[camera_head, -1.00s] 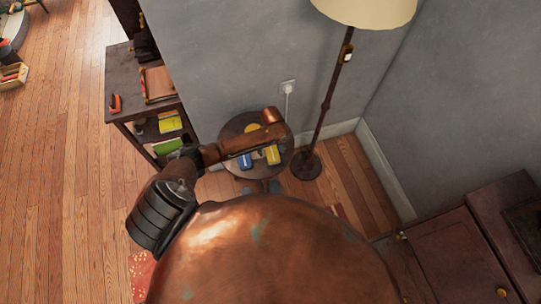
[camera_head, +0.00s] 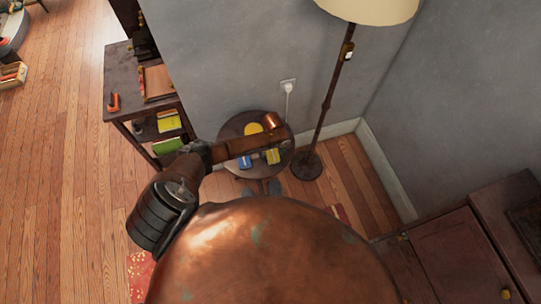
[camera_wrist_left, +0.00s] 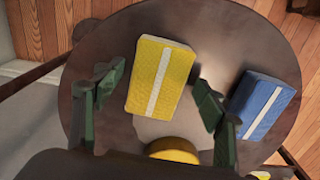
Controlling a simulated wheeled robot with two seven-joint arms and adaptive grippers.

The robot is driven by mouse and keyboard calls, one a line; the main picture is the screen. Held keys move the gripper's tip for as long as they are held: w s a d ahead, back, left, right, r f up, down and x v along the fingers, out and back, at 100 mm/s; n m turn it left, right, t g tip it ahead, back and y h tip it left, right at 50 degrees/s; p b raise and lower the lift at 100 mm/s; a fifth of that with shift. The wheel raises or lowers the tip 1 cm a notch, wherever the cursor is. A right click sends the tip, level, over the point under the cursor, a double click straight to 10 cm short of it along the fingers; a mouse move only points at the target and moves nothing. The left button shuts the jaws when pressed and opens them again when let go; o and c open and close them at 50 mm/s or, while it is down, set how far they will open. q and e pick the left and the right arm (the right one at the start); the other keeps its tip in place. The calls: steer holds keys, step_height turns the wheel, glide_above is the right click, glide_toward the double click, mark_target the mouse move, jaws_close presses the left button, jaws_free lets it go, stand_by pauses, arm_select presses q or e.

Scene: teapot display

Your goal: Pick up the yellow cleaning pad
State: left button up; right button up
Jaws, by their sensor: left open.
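The yellow cleaning pad (camera_wrist_left: 160,77) lies on the small round table (camera_wrist_left: 105,45), with a white stripe along it. In the left wrist view it shows between the two green fingers of my open left gripper (camera_wrist_left: 158,82), which holds nothing. I cannot tell how far above the pad the fingers are. In the head view the yellow pad (camera_head: 273,157) shows just below my left forearm, which crosses over the table and partly covers it; the fingers are hard to make out there. My right gripper is in neither view.
A blue pad (camera_wrist_left: 262,105) with a white stripe lies right of the yellow pad. A round yellow object (camera_wrist_left: 174,152) is also on the table. A floor lamp (camera_head: 327,100) stands right of the table, a dark shelf (camera_head: 125,80) to its left, and a grey wall behind.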

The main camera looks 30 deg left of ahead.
arm_select(q)
steer(key=shift+c, duration=0.7)
steer(key=c, duration=1.1)
steer(key=shift+o, duration=0.2)
steer(key=shift+r, duration=0.65)
steer(key=s+d+r+p, duration=0.3)
steer(key=s+d+r, duration=0.4)
steer(key=s+r, duration=0.4)
steer(key=shift+s+d+r+p, duration=0.3)
steer(key=shift+s+d+p, duration=0.05)
